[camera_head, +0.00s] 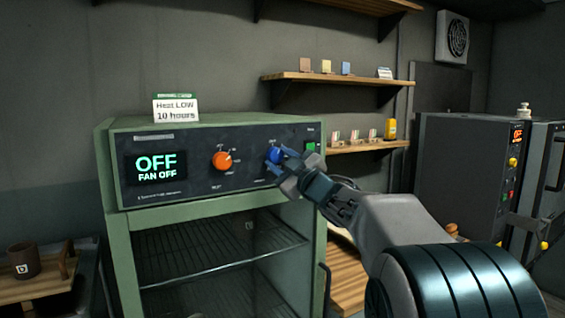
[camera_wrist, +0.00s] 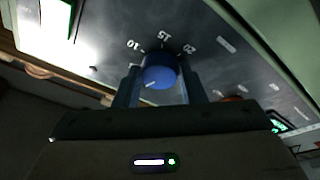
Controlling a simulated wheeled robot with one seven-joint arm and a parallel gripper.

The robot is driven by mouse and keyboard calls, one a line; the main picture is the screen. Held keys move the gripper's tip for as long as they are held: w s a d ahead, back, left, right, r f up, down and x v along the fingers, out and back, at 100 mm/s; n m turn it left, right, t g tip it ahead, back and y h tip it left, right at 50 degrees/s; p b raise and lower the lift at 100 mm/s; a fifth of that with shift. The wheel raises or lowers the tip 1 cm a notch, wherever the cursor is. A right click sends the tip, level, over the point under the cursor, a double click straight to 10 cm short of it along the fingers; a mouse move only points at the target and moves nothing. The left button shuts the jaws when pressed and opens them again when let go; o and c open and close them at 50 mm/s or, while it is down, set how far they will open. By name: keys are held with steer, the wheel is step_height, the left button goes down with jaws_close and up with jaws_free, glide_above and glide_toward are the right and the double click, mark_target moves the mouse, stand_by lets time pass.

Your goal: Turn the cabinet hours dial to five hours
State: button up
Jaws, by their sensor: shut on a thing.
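The blue hours dial (camera_head: 275,154) is on the right part of the green cabinet's dark control panel (camera_head: 190,186). In the wrist view the dial (camera_wrist: 160,68) sits below the marks 10, 15 and 20. A white pointer line on its face slants toward the lower left, not at any of those marks. My gripper (camera_head: 281,163) is shut on the dial, one finger on each side, as the wrist view also shows (camera_wrist: 160,88). The display (camera_head: 156,167) reads OFF and FAN OFF. The fingers hide part of the dial's surround.
An orange dial (camera_head: 222,160) is left of the blue one, and a green switch (camera_head: 311,148) is right of it. A card (camera_head: 176,107) on the cabinet reads Heat LOW, 10 hours. Wire racks (camera_head: 220,258) show below. A dark cabinet (camera_head: 460,170) stands at right.

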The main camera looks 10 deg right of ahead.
steer(key=m+h, duration=0.1)
steer(key=m, duration=0.3)
steer(key=m+t+h, duration=0.1)
steer(key=m+h, duration=0.1)
steer(key=m, duration=0.2)
steer(key=shift+a, duration=0.2)
steer(key=shift+m, duration=0.3)
steer(key=o, duration=1)
steer(key=shift+s, duration=0.1)
steer(key=b+v, duration=0.1)
steer(key=v, duration=0.3)
steer(key=b+v, duration=0.1)
steer(key=v, duration=0.4)
steer(key=b+v, duration=0.1)
steer(key=v, duration=0.3)
steer(key=shift+s+f, duration=0.3)
steer(key=shift+f, duration=0.05)
steer(key=shift+f, duration=0.1)
